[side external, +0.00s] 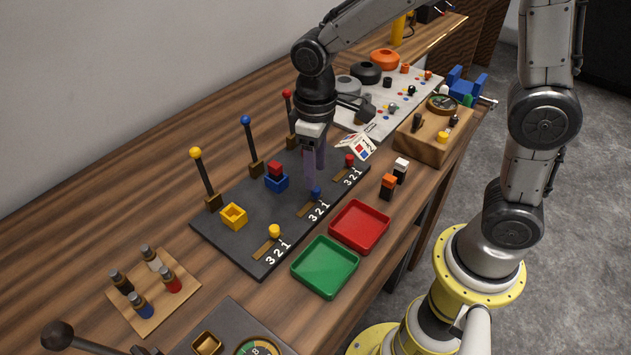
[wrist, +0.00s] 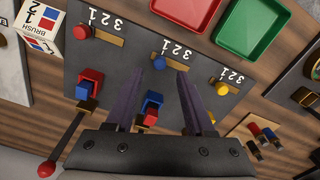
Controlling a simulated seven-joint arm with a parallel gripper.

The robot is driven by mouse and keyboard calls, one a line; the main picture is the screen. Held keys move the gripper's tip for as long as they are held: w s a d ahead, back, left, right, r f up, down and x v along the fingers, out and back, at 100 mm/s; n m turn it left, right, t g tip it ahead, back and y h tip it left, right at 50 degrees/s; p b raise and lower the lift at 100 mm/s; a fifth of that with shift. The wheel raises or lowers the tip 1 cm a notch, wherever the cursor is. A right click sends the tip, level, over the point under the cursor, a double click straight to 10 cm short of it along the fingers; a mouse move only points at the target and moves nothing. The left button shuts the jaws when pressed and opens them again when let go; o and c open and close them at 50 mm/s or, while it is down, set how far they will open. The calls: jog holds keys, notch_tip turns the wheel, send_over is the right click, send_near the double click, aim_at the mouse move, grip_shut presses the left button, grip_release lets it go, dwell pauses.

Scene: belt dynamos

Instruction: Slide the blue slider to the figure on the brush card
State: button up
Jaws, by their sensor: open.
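The blue slider (side external: 316,191) has a round knob in a short tan slot on the dark board. It is at the slot's upper-right end in the side view, by the printed 1 of "3 2 1". My gripper (side external: 312,186) is open and points down close to the knob. In the wrist view the blue knob (wrist: 159,63) lies between the lines of my spread fingertips (wrist: 159,73); contact cannot be told. The white brush card (side external: 357,147) stands behind the board's red slider.
The yellow slider (side external: 274,231) and red slider (side external: 350,160) flank the blue one. A red-and-blue block stack (side external: 276,184) and yellow open box (side external: 233,216) stand on the board near three levers. Red (side external: 359,226) and green (side external: 325,267) trays lie in front.

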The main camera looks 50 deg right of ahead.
aim_at(316, 194)
jog(key=shift+f, duration=2.2)
grip_shut()
jog(key=shift+r, duration=0.1)
